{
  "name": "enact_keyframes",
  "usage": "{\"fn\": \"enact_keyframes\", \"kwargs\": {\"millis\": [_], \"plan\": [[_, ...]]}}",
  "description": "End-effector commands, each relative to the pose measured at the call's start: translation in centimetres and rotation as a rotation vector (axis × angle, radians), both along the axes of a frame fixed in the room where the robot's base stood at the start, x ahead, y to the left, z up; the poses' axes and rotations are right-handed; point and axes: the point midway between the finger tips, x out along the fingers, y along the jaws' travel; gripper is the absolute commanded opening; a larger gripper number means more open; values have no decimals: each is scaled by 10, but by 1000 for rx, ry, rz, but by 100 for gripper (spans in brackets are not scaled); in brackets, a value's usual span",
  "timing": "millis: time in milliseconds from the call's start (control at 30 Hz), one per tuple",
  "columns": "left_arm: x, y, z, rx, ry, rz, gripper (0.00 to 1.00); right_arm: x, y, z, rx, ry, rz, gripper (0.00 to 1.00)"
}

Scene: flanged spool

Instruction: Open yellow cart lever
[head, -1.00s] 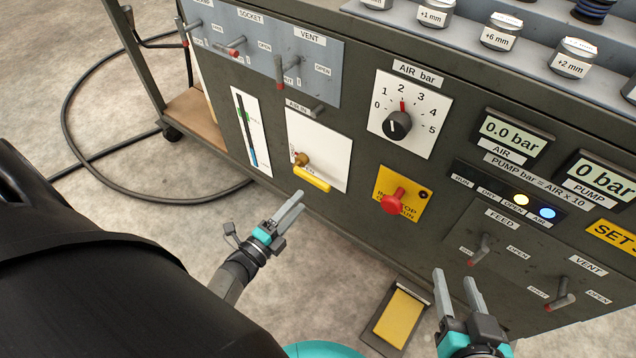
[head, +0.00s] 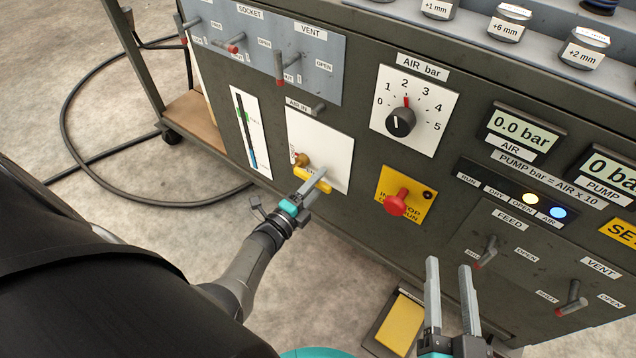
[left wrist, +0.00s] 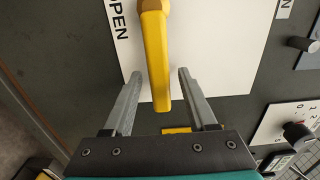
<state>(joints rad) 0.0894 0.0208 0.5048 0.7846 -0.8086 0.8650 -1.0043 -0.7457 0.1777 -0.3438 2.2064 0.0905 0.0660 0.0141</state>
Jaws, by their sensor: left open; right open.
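The yellow lever (head: 312,182) sits on the white AIR IN plate (head: 330,150) on the cart front, joined to a brass valve body (head: 302,160). In the left wrist view the yellow lever (left wrist: 156,60) runs down from the top, its free end between the fingers. My left gripper (head: 322,182) is open, one finger on each side of the lever with gaps visible; the wrist view also shows the gripper (left wrist: 160,85). In the head view the fingers partly cover the lever. My right gripper (head: 450,265) is open and empty in front of the cart's lower panel.
A red stop knob (head: 396,202) on a yellow plate sticks out right of the lever. The AIR bar dial (head: 401,122) is above it. FEED (head: 487,252) and VENT (head: 572,298) levers stick out at right. A yellow pedal (head: 400,322) is on the floor.

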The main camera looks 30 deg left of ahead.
Motion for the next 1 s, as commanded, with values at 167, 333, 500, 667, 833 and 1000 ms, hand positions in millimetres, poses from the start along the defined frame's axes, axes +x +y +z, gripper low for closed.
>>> {"fn": "enact_keyframes", "kwargs": {"millis": [167, 333, 500, 667, 833, 1000], "plan": [[0, 0, 0, -1, 0, 0, 57, 0, 0, 0, 1, -1, 0, 50], [0, 0, 0, 0, 0, 0, 43, 0, 0, 0, 0, 0, 0, 50], [0, 0, 0, 0, 0, 0, 24, 0, 0, 0, 0, 1, 0, 50], [0, 0, 0, 0, 0, 0, 6, 0, 0, 0, 0, 1, 0, 50], [0, 0, 0, 0, 0, 0, 0, 0, 0, 0, -1, 2, 0, 50], [0, 0, 0, 0, 0, 0, 0, 0, 0, 0, -1, 2, 0, 50]]}}
